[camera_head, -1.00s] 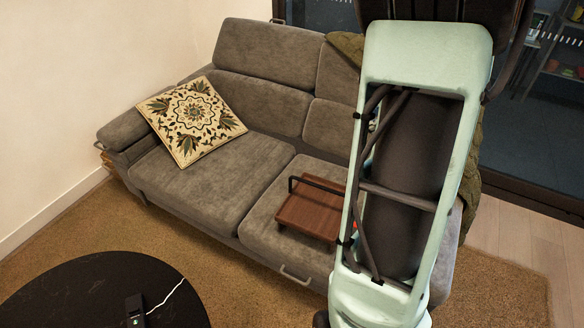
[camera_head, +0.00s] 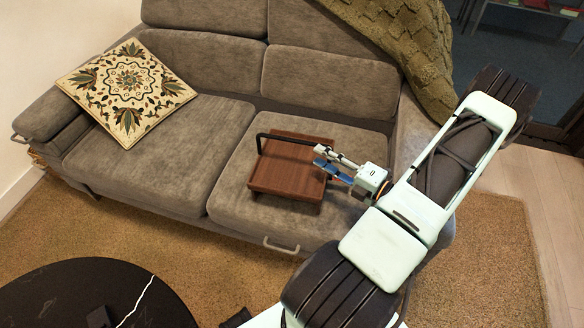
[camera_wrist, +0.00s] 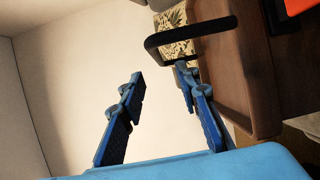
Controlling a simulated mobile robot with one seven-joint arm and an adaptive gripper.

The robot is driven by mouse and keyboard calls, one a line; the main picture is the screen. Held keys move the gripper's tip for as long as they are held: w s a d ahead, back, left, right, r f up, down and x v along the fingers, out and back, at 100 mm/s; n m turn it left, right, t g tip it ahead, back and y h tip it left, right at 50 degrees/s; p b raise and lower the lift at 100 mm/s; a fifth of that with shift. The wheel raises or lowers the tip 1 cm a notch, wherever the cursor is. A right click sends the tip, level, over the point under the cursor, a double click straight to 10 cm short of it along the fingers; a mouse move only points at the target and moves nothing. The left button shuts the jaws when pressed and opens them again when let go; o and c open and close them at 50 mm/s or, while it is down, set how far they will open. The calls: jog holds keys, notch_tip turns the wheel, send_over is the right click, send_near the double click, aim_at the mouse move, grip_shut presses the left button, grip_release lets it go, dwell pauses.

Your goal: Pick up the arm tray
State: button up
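The arm tray (camera_head: 290,178) is a brown wooden tray with a black bar handle (camera_head: 262,150). It rests on the right seat of the grey sofa. My gripper (camera_head: 321,157) is at the tray's right edge in the head view, with its fingers pointing left toward it. In the wrist view the two blue fingers (camera_wrist: 160,90) are spread apart with nothing between them. The tray (camera_wrist: 240,80) lies to the right there, close beside the right finger; I cannot tell whether they touch. The black handle (camera_wrist: 190,36) shows beyond the fingertips.
The grey sofa (camera_head: 180,130) holds a patterned cushion (camera_head: 126,88) at left and a green knitted blanket (camera_head: 405,45) at right. A round black table (camera_head: 60,300) stands at the lower left. A red-orange object (camera_wrist: 300,6) shows at the wrist view's corner.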

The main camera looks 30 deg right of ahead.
aim_at(294, 141)
jog(key=shift+m, duration=0.3)
jog(key=b+x, duration=0.2)
jog(key=x, duration=0.8)
jog(key=shift+w+a+r, duration=0.1)
jog(key=shift+w, duration=0.25)
grip_shut()
jog(key=shift+r, duration=0.15)
